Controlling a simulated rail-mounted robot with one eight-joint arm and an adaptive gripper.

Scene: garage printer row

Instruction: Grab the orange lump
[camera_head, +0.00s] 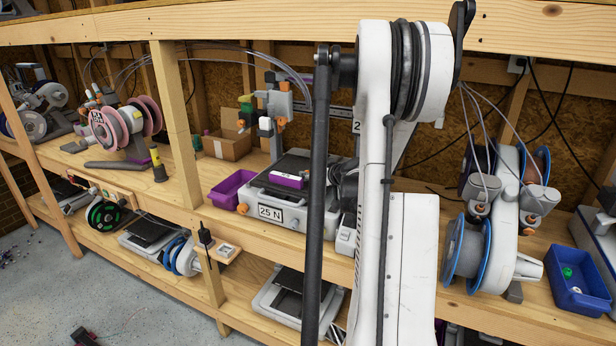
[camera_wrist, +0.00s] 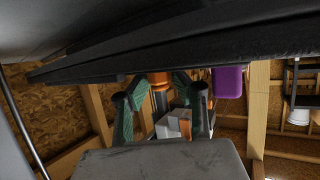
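In the wrist view my gripper (camera_wrist: 160,84) shows two green fingers, spread apart. An orange piece (camera_wrist: 160,79) shows between the fingertips, under the dark slab's edge. I cannot tell whether it is the orange lump or whether the fingers touch it. A grey and orange block (camera_wrist: 177,125) shows lower, between the fingers. In the head view my arm covers the right side of the printer marked 25 N (camera_head: 285,205), and my gripper is not clearly seen. A small orange round thing (camera_head: 242,208) is at that printer's front left corner.
A purple bin (camera_head: 231,190) stands left of the printer, and a purple block (camera_head: 288,181) is on its front. A cardboard box (camera_head: 228,145) is behind. A blue bin (camera_head: 579,287) is far right. A dark slab (camera_wrist: 200,58) crosses the wrist view closely, near a purple thing (camera_wrist: 228,83).

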